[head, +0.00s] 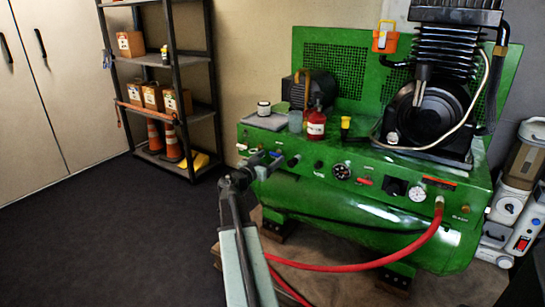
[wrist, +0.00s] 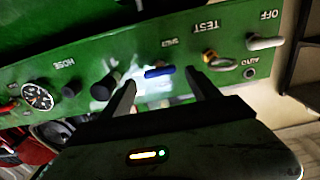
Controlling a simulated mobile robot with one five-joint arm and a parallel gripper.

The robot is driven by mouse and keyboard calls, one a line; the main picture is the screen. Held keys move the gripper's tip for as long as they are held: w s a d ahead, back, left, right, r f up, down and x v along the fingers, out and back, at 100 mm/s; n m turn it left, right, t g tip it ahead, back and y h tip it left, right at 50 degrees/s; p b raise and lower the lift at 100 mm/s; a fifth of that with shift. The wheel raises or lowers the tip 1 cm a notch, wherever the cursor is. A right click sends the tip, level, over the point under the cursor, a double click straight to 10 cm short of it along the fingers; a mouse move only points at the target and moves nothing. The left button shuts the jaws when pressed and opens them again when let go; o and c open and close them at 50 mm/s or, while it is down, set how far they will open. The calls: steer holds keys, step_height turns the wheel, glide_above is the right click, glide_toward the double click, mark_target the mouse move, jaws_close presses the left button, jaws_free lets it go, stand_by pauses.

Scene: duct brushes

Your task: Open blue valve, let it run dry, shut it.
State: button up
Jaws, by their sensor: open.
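The blue valve handle (wrist: 160,71) shows in the wrist view on the front panel of a green compressor (head: 350,185). It is a short bar, lying nearly level in that picture. My gripper (wrist: 160,84) is open, with one finger on each side of the handle in the picture. I cannot tell whether either finger touches it. In the head view my gripper (head: 270,163) is at the left end of the panel and hides most of the valve. No running water or outlet is clearly visible.
A gauge (head: 341,172) and red hose (head: 400,252) are farther right. Shelves (head: 165,90) stand left; the dark floor (head: 110,230) is clear.

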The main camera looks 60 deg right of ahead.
mark_target(277, 153)
steer(key=d, duration=0.3)
steer(key=shift+a, duration=0.1)
steer(key=shift+c, duration=0.3)
steer(key=c, duration=1.3)
